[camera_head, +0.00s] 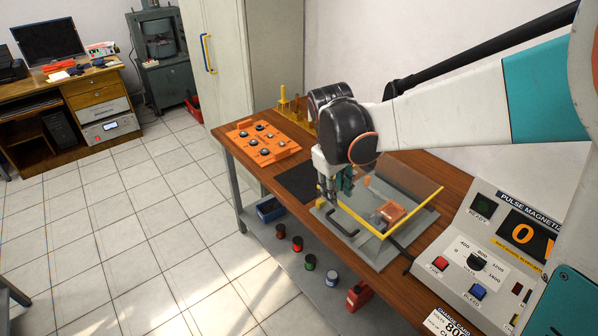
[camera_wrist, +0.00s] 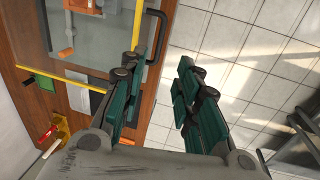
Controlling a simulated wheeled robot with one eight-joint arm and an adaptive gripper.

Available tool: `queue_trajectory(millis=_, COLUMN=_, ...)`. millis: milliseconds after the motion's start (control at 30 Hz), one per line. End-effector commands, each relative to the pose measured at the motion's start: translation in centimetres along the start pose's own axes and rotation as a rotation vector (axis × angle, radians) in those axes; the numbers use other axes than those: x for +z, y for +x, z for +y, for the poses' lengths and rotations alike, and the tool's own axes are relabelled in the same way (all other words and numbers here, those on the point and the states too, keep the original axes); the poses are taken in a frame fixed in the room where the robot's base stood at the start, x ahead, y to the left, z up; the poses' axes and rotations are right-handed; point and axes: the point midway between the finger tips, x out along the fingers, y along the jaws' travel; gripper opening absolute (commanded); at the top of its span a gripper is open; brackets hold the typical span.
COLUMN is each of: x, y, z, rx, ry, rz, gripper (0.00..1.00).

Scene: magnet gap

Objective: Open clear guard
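The clear guard (camera_head: 412,180) is a see-through panel with yellow edging over a grey base plate (camera_head: 338,228) on the bench. I cannot tell from these views whether it lies fully flat. Its black bar handle (camera_head: 347,222) is at the front edge. The handle also shows in the wrist view (camera_wrist: 161,38), just beyond my left finger's tip. An orange block (camera_head: 391,211) shows through the guard. My gripper (camera_head: 329,200) is above the guard's front left corner, next to the handle. In the wrist view its green-padded fingers (camera_wrist: 160,75) are apart with nothing between them.
A control console (camera_head: 480,262) with a red and a blue button stands right of the guard. An orange tray (camera_head: 262,143) with dark round parts and a black mat (camera_head: 297,182) lie to the left. Open tiled floor (camera_head: 150,230) lies before the bench.

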Motion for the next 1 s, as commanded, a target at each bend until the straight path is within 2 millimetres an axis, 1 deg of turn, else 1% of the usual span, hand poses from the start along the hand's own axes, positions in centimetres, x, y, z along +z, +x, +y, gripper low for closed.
queue_trajectory(millis=67, x=-0.4, y=0.5, z=0.0, rx=-0.001, ry=-0.011, rz=-0.010, gripper=0.30)
queue_trajectory(millis=167, x=-0.5, y=1.0, z=-0.1, rx=-0.001, ry=-0.015, rz=-0.014, gripper=0.30)
queue_trajectory(millis=267, x=-0.5, y=2.0, z=-0.1, rx=-0.001, ry=-0.015, rz=-0.014, gripper=0.30)
queue_trajectory(millis=367, x=-0.4, y=3.7, z=-0.1, rx=-0.001, ry=-0.015, rz=-0.014, gripper=0.30)
queue_trajectory(millis=700, x=-0.3, y=10.4, z=-0.1, rx=-0.001, ry=-0.013, rz=-0.013, gripper=0.30)
queue_trajectory(millis=833, x=-0.3, y=12.4, z=-0.1, rx=-0.001, ry=-0.014, rz=-0.013, gripper=0.30)
queue_trajectory(millis=1000, x=-0.3, y=13.9, z=-0.1, rx=-0.001, ry=-0.014, rz=-0.013, gripper=0.30)
